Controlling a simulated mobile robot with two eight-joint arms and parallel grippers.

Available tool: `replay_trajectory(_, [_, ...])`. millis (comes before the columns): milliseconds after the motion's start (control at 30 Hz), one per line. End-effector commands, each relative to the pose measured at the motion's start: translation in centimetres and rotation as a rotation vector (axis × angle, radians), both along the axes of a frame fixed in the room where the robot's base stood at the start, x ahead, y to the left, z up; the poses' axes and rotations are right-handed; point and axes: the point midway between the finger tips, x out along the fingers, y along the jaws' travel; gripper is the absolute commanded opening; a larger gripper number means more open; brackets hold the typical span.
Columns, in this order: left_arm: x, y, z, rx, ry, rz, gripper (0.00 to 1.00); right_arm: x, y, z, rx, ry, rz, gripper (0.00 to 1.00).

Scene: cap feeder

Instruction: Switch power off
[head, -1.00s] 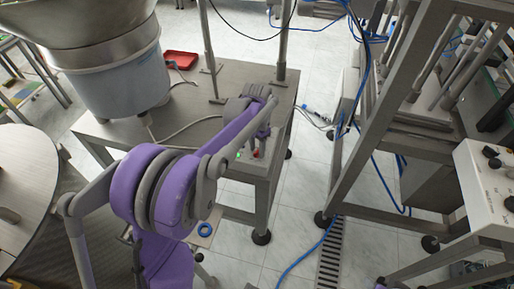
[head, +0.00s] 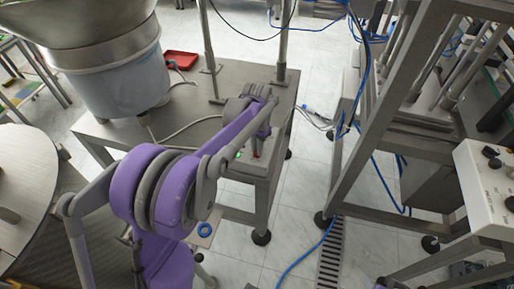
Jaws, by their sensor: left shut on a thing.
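My left gripper (head: 257,148) is at the front right corner of the metal table (head: 200,128), pointing down at a small control box there. It is shut on a small red switch (head: 256,154), which is mostly hidden by the fingers and wrist. A small green light (head: 238,155) glows just left of it. The exact setting of the switch cannot be made out. My right gripper is out of view.
A large feeder bowl with a pale blue drum (head: 118,80) stands on the table's left side. A red tray (head: 181,59) lies behind it. A metal frame (head: 350,160) stands at the right. A white control panel (head: 490,185) is at the right edge.

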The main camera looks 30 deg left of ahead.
Motion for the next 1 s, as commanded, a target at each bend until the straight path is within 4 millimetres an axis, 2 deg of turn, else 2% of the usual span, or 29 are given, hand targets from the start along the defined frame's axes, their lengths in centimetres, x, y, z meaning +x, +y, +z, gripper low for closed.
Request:
replay_trajectory(700, [0.02,0.04,0.04,0.000,0.000,0.640,0.00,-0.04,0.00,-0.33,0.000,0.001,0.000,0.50])
replay_trajectory(1000, [0.02,0.04,0.05,0.000,-0.001,0.838,0.00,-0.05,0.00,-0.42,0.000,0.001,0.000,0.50])
